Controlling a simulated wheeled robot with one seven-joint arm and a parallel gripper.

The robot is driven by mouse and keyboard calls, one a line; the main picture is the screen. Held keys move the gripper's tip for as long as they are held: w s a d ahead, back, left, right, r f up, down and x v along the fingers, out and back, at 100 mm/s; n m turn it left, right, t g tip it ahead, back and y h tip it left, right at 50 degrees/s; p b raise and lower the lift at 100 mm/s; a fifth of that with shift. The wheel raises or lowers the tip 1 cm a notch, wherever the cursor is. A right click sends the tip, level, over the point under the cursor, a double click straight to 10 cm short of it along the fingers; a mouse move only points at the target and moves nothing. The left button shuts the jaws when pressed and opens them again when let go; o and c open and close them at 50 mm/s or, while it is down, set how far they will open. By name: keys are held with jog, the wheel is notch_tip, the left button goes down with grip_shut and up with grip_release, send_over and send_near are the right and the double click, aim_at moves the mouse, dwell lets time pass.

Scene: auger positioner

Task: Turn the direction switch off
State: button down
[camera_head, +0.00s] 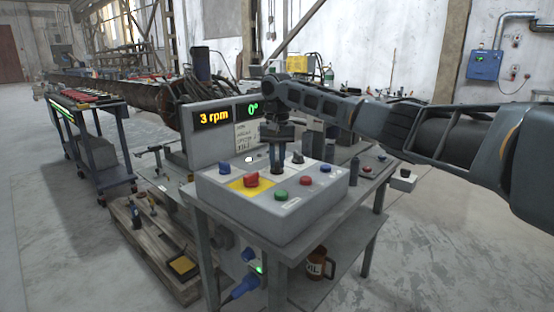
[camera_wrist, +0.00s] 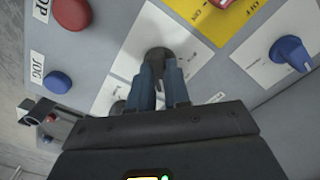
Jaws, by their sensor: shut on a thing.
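The grey control box (camera_head: 285,218) stands on a metal bench, its sloped top carrying knobs and buttons. My gripper (camera_head: 277,158) points down at the middle of this panel. In the wrist view its fingers (camera_wrist: 166,88) are closed around a dark knob (camera_wrist: 158,54) on a white label plate. The fingers hide part of the knob, and its label is not readable, so I cannot confirm that it is the direction switch. Another dark knob (camera_head: 297,158) sits on a white plate behind and to the right in the head view.
Close by are a red switch (camera_head: 251,180) on a yellow plate, a blue knob (camera_wrist: 290,52), a green button (camera_head: 280,194), a red button (camera_wrist: 72,12) and a blue button (camera_wrist: 57,82). The display (camera_head: 214,118) behind reads 3 rpm and 0°.

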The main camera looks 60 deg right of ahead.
jog(key=shift+a+r+n+p, duration=0.1)
jog(key=shift+r+n+p, duration=0.35)
jog(key=shift+p, duration=2.65)
jog(key=n+p, duration=0.1)
jog(key=p, duration=0.2)
jog(key=shift+f, duration=0.2)
jog(key=shift+n+p, duration=0.25)
jog(key=shift+p, duration=0.3)
jog(key=n+p, duration=0.2)
jog(key=shift+f+n+p, duration=0.1)
jog(key=shift+n+p, duration=0.2)
jog(key=shift+f+n+p, duration=0.1)
jog(key=shift+n+p, duration=0.7)
jog(key=shift+n, duration=1.2)
jog(key=c, duration=1.1)
grip_release()
